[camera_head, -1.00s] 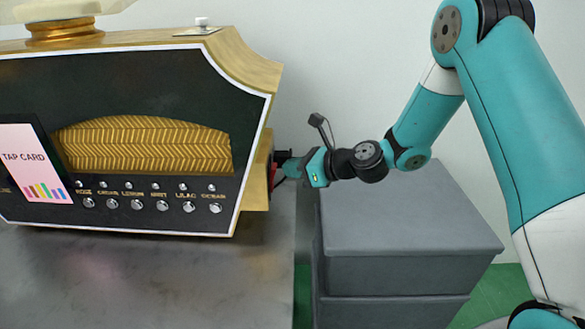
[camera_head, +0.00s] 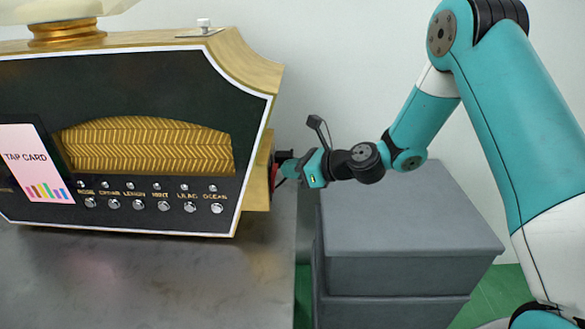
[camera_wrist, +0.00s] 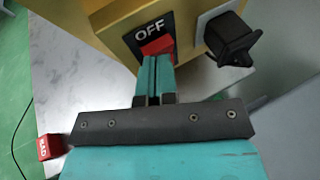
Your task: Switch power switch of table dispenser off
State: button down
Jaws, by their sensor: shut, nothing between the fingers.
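The table dispenser (camera_head: 185,75) fills the left of the head view, with a dark front panel and gold casing. Its power switch is on the right side face, a red rocker (camera_wrist: 157,45) in a black plate under the word OFF in the wrist view. My gripper (camera_wrist: 155,62) is shut and empty, its teal fingertips at the lower part of the red rocker and hiding some of it. I cannot tell whether they touch it or which way it is tilted. In the head view my gripper (camera_head: 288,168) reaches the dispenser's right side from the right.
A small red block (camera_wrist: 50,147) shows at lower left. A grey box (camera_head: 405,225) stands under my arm, right of the metal table (camera_head: 150,275).

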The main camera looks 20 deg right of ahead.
jog(key=shift+w+a+f, duration=0.3)
jog(key=shift+w+a, duration=0.1)
jog(key=shift+a, duration=0.1)
dwell(0.3)
jog(key=p+v, duration=0.2)
jog(key=v, duration=0.7)
jog(key=shift+p, duration=0.4)
dwell(0.3)
